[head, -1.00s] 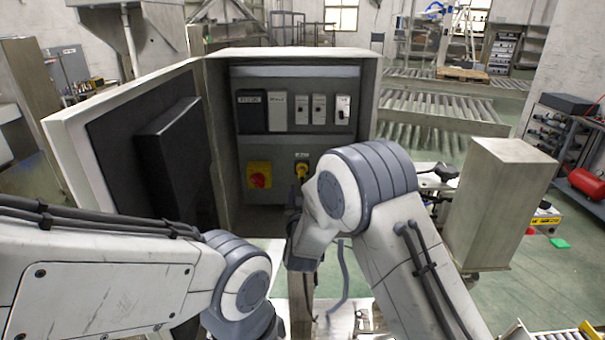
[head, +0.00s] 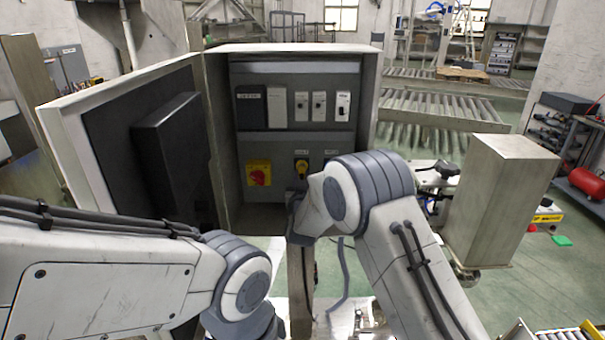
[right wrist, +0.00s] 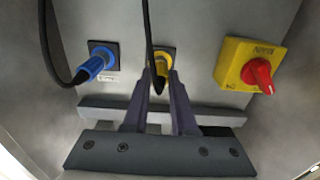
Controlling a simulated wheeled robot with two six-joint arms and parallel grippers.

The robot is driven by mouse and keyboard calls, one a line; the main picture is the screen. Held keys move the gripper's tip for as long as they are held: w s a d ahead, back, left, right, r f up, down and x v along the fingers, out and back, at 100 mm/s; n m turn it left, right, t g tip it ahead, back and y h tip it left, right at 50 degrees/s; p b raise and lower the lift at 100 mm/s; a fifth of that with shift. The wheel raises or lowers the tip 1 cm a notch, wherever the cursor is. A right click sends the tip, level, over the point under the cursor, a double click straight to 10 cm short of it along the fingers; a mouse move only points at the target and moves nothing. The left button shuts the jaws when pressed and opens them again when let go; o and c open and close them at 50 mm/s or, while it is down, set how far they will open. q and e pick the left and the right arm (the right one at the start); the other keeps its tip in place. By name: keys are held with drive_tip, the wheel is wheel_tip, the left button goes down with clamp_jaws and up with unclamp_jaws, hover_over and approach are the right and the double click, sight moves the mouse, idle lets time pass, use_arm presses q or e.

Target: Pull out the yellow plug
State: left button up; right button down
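The yellow plug (head: 301,167) sits in its socket on the lower panel inside the open cabinet, right of the red switch on a yellow plate (head: 258,174). In the right wrist view, the yellow plug (right wrist: 162,62) is at top centre with its black cable hanging in front. My right gripper (right wrist: 162,76) has its fingertips on either side of the plug's body, with a narrow gap between them. Whether they touch it is unclear. In the head view the right wrist hides most of this gripper. My left arm reaches in from the left; its gripper is not visible.
A blue plug (right wrist: 92,66) with a black cable is beside the yellow one. The red switch (right wrist: 258,74) is on the other side. The cabinet's open door (head: 130,150) stands at left. A metal box (head: 498,200) stands at right.

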drive_tip(key=shift+s+b, duration=0.35)
drive_tip(key=shift+s, duration=0.4)
idle(0.7)
drive_tip(key=shift+s+b, duration=0.55)
drive_tip(key=shift+s, duration=1.1)
